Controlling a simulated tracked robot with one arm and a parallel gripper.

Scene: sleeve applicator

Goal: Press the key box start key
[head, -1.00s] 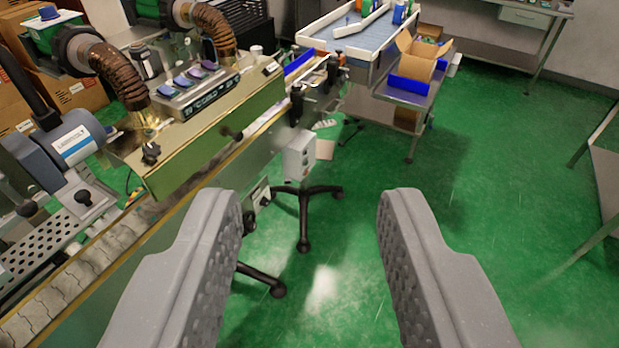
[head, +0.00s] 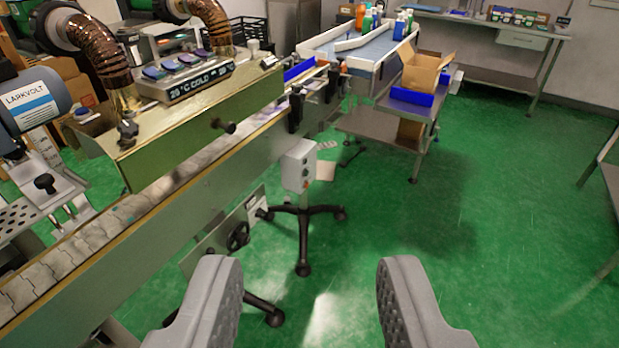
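The key box (head: 298,166) is a small pale grey box on a stand with black legs. It stands in front of the conveyor's side, near the middle of the head view. A few small round keys show on its right-hand face, but which one is the start key is too small to tell. My gripper (head: 308,292) is open and empty at the bottom of the view. Its two grey fingers are wide apart, over green floor. The box lies beyond the fingertips, a little left of the gap between them, and nothing touches it.
The conveyor (head: 150,215) with its heat tunnel (head: 200,125) runs along the left. A stand leg (head: 262,308) reaches toward my left finger. A steel side table (head: 385,130) with a blue tray and a cardboard box (head: 424,72) stands behind right. The green floor (head: 480,220) at right is clear.

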